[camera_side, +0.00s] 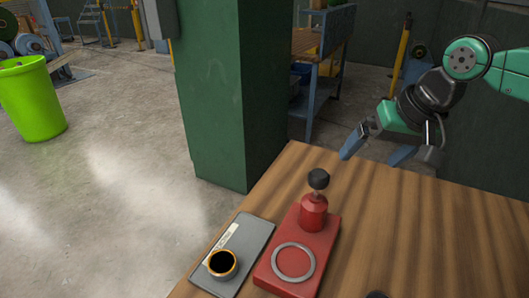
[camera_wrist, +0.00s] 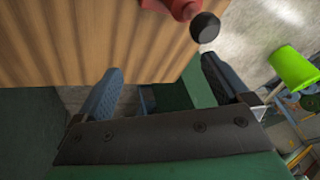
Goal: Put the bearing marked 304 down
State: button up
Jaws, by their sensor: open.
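A gold-rimmed round piece with a dark centre (camera_side: 236,270) sits on a grey plate (camera_side: 258,233) that bears a pale label. A silver ring (camera_side: 276,270) lies flat on a red base (camera_side: 318,262), which carries a red post with a black knob (camera_side: 319,179). I cannot read 304 on either round piece, so I cannot tell which is the bearing. My gripper (camera_side: 373,154) is open and empty, near the wooden table's far edge, behind and right of the knob. In the wrist view, its fingers (camera_wrist: 161,65) stand apart with nothing between them.
The wooden table (camera_side: 440,235) is mostly bare to the right of the red base. A dark thing (camera_side: 377,294) is cut off at the bottom edge. A green pillar (camera_side: 240,90) stands just beyond the table. A lime green bin (camera_side: 32,98) stands on the floor at left.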

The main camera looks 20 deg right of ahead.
jog(key=s+d+f+n+t+h, duration=0.1)
jog(key=s+d+f+n+t, duration=0.1)
jog(key=d, duration=0.5)
jog(key=s+f+n, duration=0.1)
jog(key=s+f, duration=0.1)
jog(key=s, duration=0.1)
jog(key=shift+o, duration=0.3)
jog(key=s+a+r+n+g+y, duration=0.1)
jog(key=s+a+r+n+g, duration=0.2)
jog(key=a+r, duration=0.6)
jog(key=s+a+r+n+g+h, duration=0.1)
jog(key=s+a+r+n+g, duration=0.4)
jog(key=s+r, duration=0.45)
notch_tip(320, 180, down, 10)
jog(key=a+n+t, duration=0.1)
jog(key=shift+s+a, duration=0.2)
jog(key=shift+s, duration=0.05)
jog(key=shift+r, duration=0.1)
